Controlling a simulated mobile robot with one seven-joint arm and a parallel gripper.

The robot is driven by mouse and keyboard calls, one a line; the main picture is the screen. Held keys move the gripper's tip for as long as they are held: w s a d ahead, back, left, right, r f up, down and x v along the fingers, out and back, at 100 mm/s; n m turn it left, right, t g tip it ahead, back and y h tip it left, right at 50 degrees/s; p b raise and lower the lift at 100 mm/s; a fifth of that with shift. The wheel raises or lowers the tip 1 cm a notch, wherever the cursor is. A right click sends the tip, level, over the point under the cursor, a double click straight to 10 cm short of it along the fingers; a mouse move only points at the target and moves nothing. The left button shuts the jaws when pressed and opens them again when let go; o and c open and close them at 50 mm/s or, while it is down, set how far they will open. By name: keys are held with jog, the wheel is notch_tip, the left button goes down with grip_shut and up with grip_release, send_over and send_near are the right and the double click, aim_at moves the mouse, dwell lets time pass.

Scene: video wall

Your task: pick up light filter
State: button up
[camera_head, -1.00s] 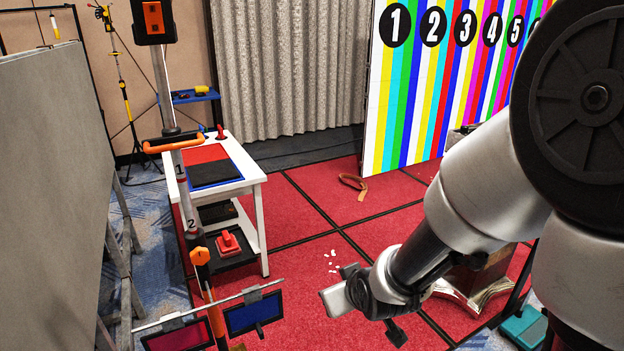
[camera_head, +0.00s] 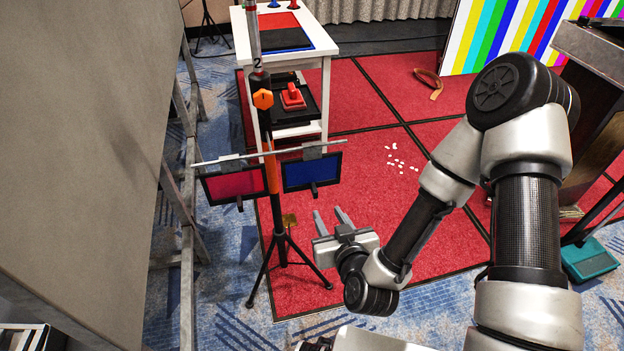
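Two framed light filters hang by clips from a thin horizontal bar on a tripod stand (camera_head: 269,187). The red filter (camera_head: 233,184) is on the left and the blue filter (camera_head: 312,171) is on the right. Each has a small dark tab at its lower edge. My gripper (camera_head: 331,216) is below and slightly right of the blue filter in the picture. Its two fingers are apart, with nothing between them, and point up toward the filters. I cannot tell the exact depth gap to the blue filter.
A white table (camera_head: 323,82) with shelves stands behind the stand; a red object (camera_head: 293,97) sits on its shelf. A large grey panel (camera_head: 85,120) fills the left. White scraps (camera_head: 398,163) and a curved brown item (camera_head: 430,82) lie on the red carpet. A wooden podium (camera_head: 590,110) stands right.

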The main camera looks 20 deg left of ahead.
aim_at(316, 193)
jog(key=b+x, duration=0.5)
jog(key=x, duration=0.4)
jog(key=shift+w+f, duration=0.1)
jog(key=b+x, duration=0.1)
jog(key=x, duration=0.3)
jog(key=shift+w+f, duration=0.2)
jog(key=shift+f, duration=0.1)
jog(key=shift+w+a+f, duration=0.15)
jog(key=shift+w+a, duration=0.2)
jog(key=shift+w, duration=0.1)
grip_shut()
